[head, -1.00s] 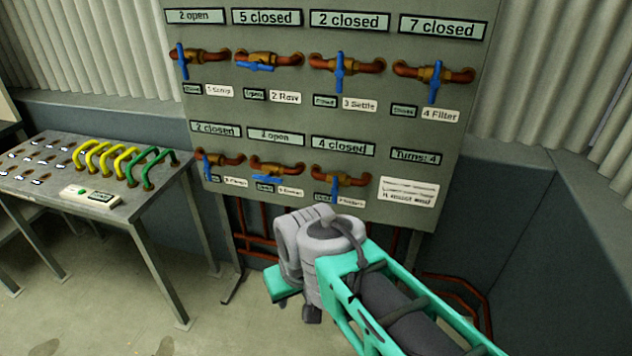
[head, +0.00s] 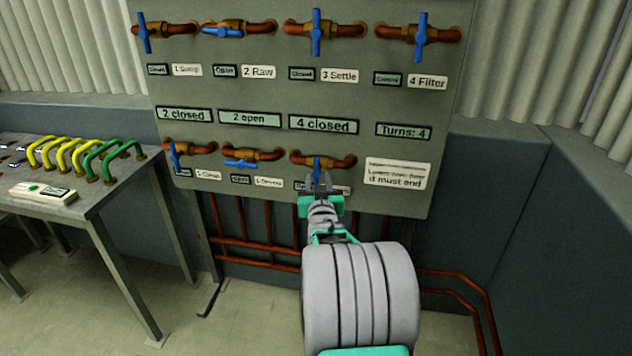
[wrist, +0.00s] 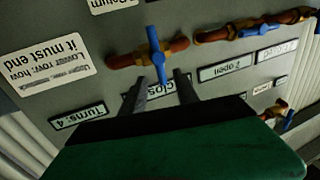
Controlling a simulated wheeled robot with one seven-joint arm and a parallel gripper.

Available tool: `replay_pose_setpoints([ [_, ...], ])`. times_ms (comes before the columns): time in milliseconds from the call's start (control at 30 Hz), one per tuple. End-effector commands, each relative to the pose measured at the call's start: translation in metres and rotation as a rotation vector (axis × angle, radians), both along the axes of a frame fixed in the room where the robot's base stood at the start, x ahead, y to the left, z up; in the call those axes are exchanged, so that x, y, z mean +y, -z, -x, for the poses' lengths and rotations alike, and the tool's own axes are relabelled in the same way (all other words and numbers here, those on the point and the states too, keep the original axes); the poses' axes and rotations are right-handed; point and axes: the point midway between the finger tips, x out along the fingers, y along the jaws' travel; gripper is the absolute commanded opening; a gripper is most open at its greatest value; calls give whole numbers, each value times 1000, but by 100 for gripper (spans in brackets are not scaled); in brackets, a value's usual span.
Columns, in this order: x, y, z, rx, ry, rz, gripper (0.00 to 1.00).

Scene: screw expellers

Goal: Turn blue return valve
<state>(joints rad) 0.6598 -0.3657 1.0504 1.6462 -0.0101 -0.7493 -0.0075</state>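The blue valve handle (head: 317,166) is the third one in the lower row of the grey panel, on a copper pipe with a brass body. It stands upright, across the pipe. The plate above it reads "4 closed"; the label below is mostly hidden by my gripper. My gripper (head: 320,182) is at the lower end of this handle, fingers apart. In the wrist view, which looks upside down, the handle (wrist: 158,55) points with one end into the gap between the fingers (wrist: 160,82). I cannot tell whether they touch it. A label ending in "turn" is cut off at the edge.
Other blue valves, such as the neighbouring lower one (head: 240,162), sit close by on the panel. A plate (head: 403,132) reads "Turns: 4". A metal table (head: 115,185) with yellow and green handles stands at left. Red pipes (head: 255,250) run below the panel.

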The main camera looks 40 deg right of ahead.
Motion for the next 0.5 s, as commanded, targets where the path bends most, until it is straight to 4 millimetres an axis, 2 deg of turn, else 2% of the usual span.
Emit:
replay_pose_setpoints([
  [67,-7,-2,-4,-12,5,8,37],
  [400,-41,-2,-53,-9,1,6,37],
  [500,-46,-3,-60,-9,0,6,37],
])
